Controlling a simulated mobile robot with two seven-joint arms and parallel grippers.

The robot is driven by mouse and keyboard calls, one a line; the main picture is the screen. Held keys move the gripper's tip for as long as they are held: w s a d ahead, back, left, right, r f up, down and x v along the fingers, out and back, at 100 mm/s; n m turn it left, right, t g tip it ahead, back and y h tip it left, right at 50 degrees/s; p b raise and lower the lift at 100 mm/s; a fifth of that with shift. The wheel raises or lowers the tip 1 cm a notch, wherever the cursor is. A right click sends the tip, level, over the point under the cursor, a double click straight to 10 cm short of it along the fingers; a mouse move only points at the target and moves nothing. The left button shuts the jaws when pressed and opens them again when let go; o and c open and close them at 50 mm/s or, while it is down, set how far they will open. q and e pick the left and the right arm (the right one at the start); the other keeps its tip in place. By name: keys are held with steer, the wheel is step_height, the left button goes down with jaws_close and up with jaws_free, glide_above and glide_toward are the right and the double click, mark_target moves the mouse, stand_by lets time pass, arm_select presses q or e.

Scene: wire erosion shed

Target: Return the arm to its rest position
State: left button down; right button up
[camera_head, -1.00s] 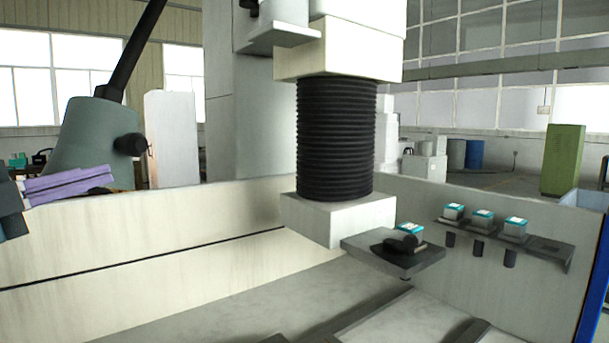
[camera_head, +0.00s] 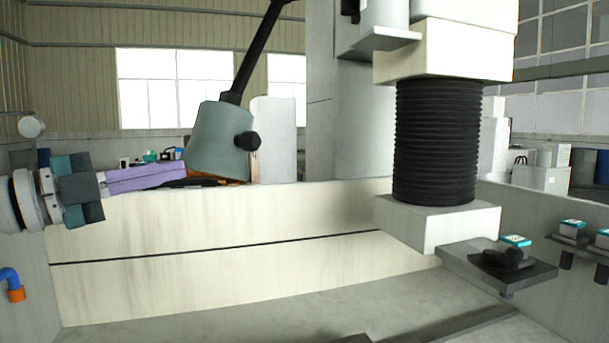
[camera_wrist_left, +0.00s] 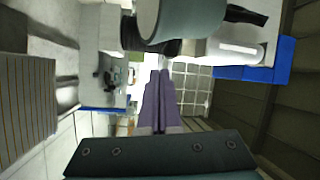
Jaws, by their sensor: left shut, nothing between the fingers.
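My left gripper (camera_head: 180,176) comes in from the left edge of the head view, its purple fingers pointing right. The fingers lie together with nothing between them. In the left wrist view the same fingers (camera_wrist_left: 160,78) meet at their tips, with the dark palm below them. The gripper overlaps the top of the pale tank wall (camera_head: 220,220) in the picture, and its tips appear just left of the grey-green lamp head (camera_head: 218,140). I cannot tell how far apart they are. My right gripper is in neither view.
A machine head with black bellows (camera_head: 436,140) hangs above the tank. A dark plate (camera_head: 470,258) bears a small teal-topped block (camera_head: 515,241) and a black part. More teal-topped blocks (camera_head: 573,226) sit on a rack at the right. The tank floor (camera_head: 240,310) is largely clear at the left.

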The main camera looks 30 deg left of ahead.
arm_select(q)
steer(key=shift+v, duration=0.85)
steer(key=shift+w+a, duration=0.1)
steer(key=s+d+f+n+g+y, duration=0.2)
steer(key=f+n+g+y, duration=0.15)
steer(key=f+n, duration=0.35)
steer(key=s+d+f+n+g+y, duration=0.25)
steer(key=f+n+y, duration=0.3)
steer(key=f, duration=0.35)
steer(key=s+d+f+n+g+h, duration=0.2)
steer(key=s+d+f+g, duration=0.2)
steer(key=s+d, duration=0.4)
steer(key=s+d+f+n+g+h, duration=0.25)
steer(key=s+d+g, duration=0.2)
steer(key=d, duration=0.45)
step_height(320, 180, up, 34)
steer(key=s+d+p, duration=0.1)
steer(key=s+p, duration=0.1)
steer(key=p, duration=3.3)
steer(key=shift+d+r+m, duration=0.2)
steer(key=shift+m, duration=0.1)
